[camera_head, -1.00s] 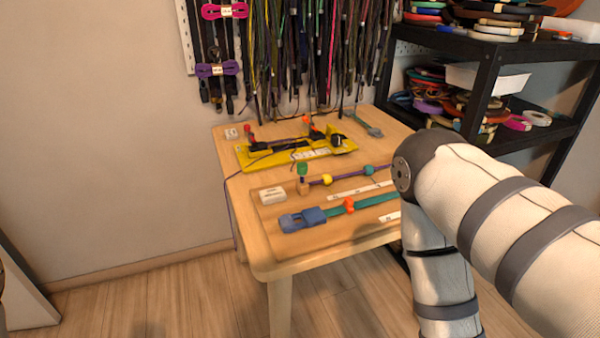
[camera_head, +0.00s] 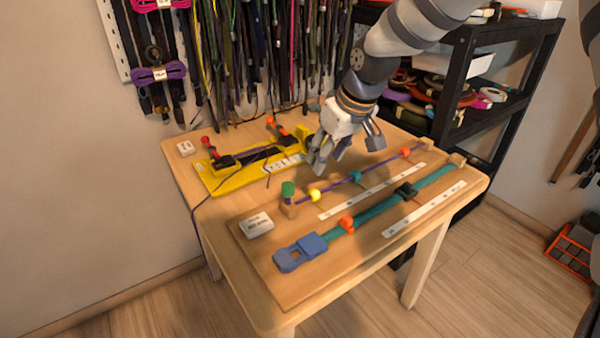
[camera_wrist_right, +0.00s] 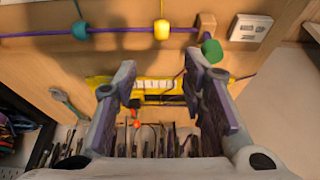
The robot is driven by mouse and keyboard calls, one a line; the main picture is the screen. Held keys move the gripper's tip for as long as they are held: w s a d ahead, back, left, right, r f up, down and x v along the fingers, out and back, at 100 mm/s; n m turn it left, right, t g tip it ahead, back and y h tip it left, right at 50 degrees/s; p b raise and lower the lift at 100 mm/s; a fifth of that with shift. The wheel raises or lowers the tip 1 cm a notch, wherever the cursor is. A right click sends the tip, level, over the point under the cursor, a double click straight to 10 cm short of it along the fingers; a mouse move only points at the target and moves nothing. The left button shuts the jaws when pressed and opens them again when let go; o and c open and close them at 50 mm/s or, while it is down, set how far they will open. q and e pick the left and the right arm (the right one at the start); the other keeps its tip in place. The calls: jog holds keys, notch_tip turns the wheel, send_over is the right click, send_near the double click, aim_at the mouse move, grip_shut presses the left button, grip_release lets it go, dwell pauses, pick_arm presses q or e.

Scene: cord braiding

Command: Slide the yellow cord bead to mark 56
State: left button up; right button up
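The yellow bead (camera_head: 314,195) sits on the purple cord (camera_head: 336,185) near its left end, beside a post with a green knob (camera_head: 288,188). In the right wrist view the yellow bead (camera_wrist_right: 161,29) is beyond the fingertips, between the teal bead (camera_wrist_right: 80,30) and the green knob (camera_wrist_right: 212,50). A white marked scale (camera_head: 370,192) lies along the cord; its numbers are too small to read. My right gripper (camera_head: 345,153) is open and empty above the board, behind the cord and apart from the bead. My left gripper is not in view.
The cord also carries a teal bead (camera_head: 356,177) and an orange bead (camera_head: 405,152). In front runs a teal strap (camera_head: 378,211) with a blue buckle (camera_head: 300,252) and a second scale (camera_head: 425,209). A yellow jig (camera_head: 222,180) stands behind left. A black shelf (camera_head: 455,50) stands behind right.

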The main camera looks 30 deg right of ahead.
jog(key=b, duration=0.1)
send_over(314, 190)
jog(key=s, duration=0.3)
notch_tip(314, 190, down, 6)
jog(key=shift+d, duration=0.15)
jog(key=b+x, duration=0.1)
jog(key=x, duration=0.4)
jog(key=shift+w+f, duration=0.15)
jog(key=shift+w, duration=0.1)
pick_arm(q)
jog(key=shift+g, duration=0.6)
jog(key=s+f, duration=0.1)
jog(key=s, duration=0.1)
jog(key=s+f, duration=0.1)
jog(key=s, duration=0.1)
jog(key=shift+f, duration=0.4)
pick_arm(e)
grip_shut()
